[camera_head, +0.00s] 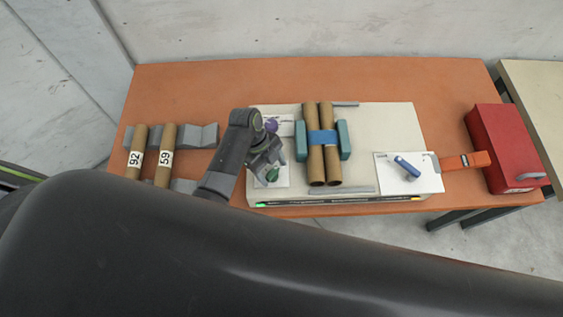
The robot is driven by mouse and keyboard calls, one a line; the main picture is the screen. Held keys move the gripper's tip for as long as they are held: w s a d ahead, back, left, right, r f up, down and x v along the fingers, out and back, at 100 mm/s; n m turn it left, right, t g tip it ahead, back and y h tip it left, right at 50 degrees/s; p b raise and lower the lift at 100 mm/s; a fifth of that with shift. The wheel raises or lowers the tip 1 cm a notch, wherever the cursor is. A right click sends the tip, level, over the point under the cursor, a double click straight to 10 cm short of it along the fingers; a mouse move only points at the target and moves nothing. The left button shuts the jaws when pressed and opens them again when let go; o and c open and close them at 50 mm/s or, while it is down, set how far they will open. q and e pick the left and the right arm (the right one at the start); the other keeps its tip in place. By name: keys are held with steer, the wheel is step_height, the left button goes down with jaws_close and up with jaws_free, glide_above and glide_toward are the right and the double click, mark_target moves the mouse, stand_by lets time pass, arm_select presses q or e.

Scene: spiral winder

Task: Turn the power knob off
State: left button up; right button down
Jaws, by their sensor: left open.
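The winder (378,120) is a cream box on the orange table. On its left side a green knob (272,175) sits on a white panel, with a purple knob (270,126) on another panel behind it. A blue lever-like knob (407,167) sits slanted on a white panel (428,183) at the right. The labels are too small to read, so I cannot tell which is the power knob. My left gripper (272,163) is open just above and beside the green knob, partly hiding its panel; contact cannot be told. My right gripper is not in view.
Two brown tubes (317,165) with a blue band lie between teal blocks (344,140) mid-winder. Tubes marked 92 (138,140) and 59 (166,139) rest on grey holders at the left. A red box (500,140) and orange piece (465,161) are at the right.

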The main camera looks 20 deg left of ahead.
arm_select(q)
steer(key=shift+s+f, duration=0.1)
steer(key=shift+f, duration=0.1)
steer(key=shift+s+a, duration=0.1)
steer(key=shift+a, duration=0.1)
steer(key=c, duration=0.5)
steer(key=shift+d, duration=0.1)
steer(key=c, duration=0.5)
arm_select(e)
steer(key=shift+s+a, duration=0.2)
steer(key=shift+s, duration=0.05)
